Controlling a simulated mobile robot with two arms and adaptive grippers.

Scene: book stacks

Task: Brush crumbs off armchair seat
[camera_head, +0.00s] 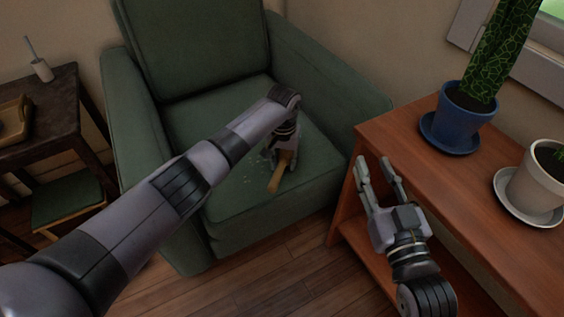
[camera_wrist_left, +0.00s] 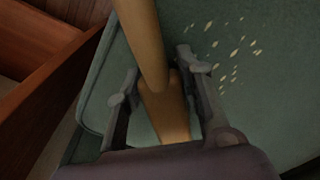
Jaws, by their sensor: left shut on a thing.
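The green armchair (camera_head: 230,197) stands in the middle of the head view. Pale crumbs (camera_head: 250,172) lie on its seat, and they show as scattered flecks in the left wrist view (camera_wrist_left: 232,50). My left gripper (camera_head: 284,160) is over the front right part of the seat. It is shut on a brown wooden handle (camera_head: 276,179), which also runs between its fingers in the left wrist view (camera_wrist_left: 148,45). I cannot see any bristles. My right gripper (camera_head: 377,172) is open and empty, in front of the wooden shelf unit.
The reddish wooden shelf unit (camera_head: 440,185) stands close to the armchair's right side. It bears a cactus in a blue pot (camera_head: 464,112) and a white pot (camera_head: 537,185). A dark side table (camera_head: 50,125) stands at the left. Wooden floor (camera_head: 270,280) shows in front.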

